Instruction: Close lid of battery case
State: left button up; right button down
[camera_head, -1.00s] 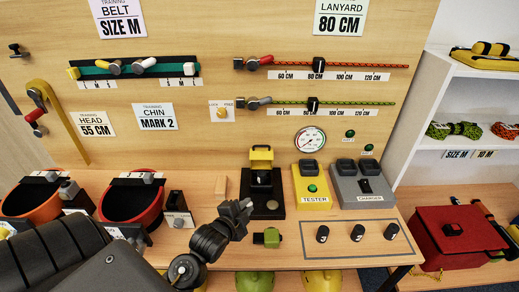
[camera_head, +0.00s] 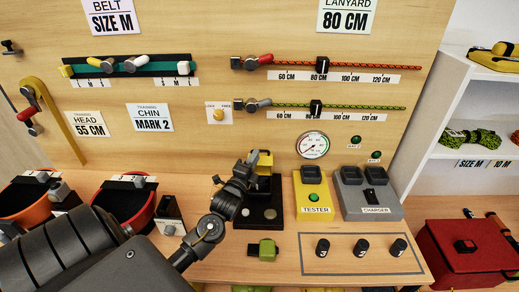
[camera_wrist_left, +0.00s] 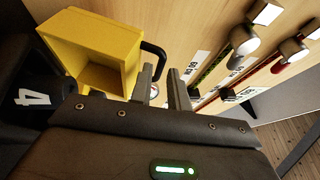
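The battery case stands at the middle of the bench, on a black plate. Its yellow lid (camera_head: 265,158) is raised open, partly hidden by my left gripper (camera_head: 249,158). In the left wrist view the lid (camera_wrist_left: 88,45) is a hollow yellow shell with a black handle (camera_wrist_left: 155,52) on its right side. A dark battery marked 4 (camera_wrist_left: 32,98) shows to its left. My left gripper (camera_wrist_left: 162,84) is open, its fingers apart near the handle's end. I cannot tell whether they touch it. My right gripper is not in view.
A yellow tester (camera_head: 311,190) and grey charger (camera_head: 368,195) stand right of the case. A green-and-dark block (camera_head: 264,249) and several black batteries (camera_head: 361,247) lie in front. The board (camera_head: 220,75) with ropes rises behind. Red and orange bowls stand at the left.

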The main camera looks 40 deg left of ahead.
pick_arm(q)
jog(key=shift+x, duration=2.1)
jog(key=shift+d, duration=0.1)
jog(key=shift+c, duration=0.4)
grip_shut()
jog(key=shift+f, duration=0.1)
